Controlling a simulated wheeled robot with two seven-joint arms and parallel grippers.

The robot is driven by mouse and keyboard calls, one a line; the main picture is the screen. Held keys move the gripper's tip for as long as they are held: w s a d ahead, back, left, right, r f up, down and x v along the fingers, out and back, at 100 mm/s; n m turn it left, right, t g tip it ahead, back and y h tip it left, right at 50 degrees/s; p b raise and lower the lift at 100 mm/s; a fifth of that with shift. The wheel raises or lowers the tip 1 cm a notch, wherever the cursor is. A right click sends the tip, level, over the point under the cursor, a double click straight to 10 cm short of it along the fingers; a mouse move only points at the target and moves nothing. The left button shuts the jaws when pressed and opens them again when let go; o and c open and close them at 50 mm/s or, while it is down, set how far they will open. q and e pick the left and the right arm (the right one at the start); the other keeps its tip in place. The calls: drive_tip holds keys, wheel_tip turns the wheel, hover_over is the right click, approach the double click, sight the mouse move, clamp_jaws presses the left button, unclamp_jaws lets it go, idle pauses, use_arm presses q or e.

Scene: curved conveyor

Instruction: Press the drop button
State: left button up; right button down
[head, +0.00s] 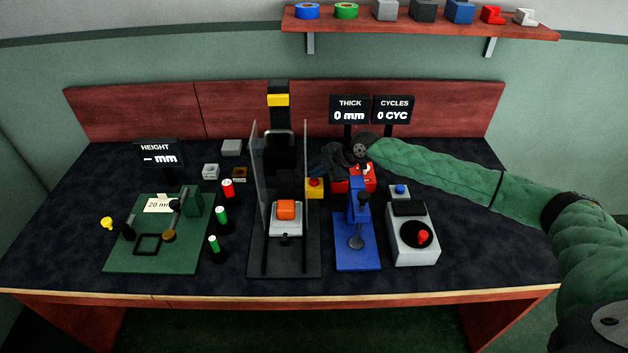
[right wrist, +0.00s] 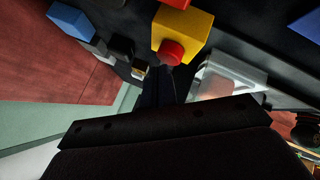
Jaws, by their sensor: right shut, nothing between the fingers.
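A small yellow box (head: 314,193) with a round red button (head: 314,182) on top stands just right of the press with clear guards. In the right wrist view the yellow box (right wrist: 187,32) and its red button (right wrist: 171,53) show ahead of the fingers. I see no label on it. My right gripper (head: 317,172) is shut and empty, just above and behind the button. In the right wrist view the fingers (right wrist: 160,88) are dark and point toward the button; I cannot tell whether they touch it. My left gripper is not in view.
The press (head: 285,262) holds an orange block (head: 287,210) between clear guards. A blue hand press (head: 357,255) and a grey box (head: 413,248) with a red knob stand to the right. A green fixture (head: 150,258) is at left.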

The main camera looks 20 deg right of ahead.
sight(318, 180)
drive_tip(key=shift+f+b, duration=0.35)
drive_tip(key=shift+f, duration=0.25)
idle(0.6)
drive_tip(key=shift+r, duration=0.2)
drive_tip(key=shift+r+p, duration=0.45)
drive_tip(key=shift+r, duration=0.35)
drive_tip(key=shift+r, duration=0.1)
drive_tip(key=shift+r+p, duration=1.2)
drive_tip(key=shift+r, duration=1.2)
drive_tip(key=shift+r, duration=0.1)
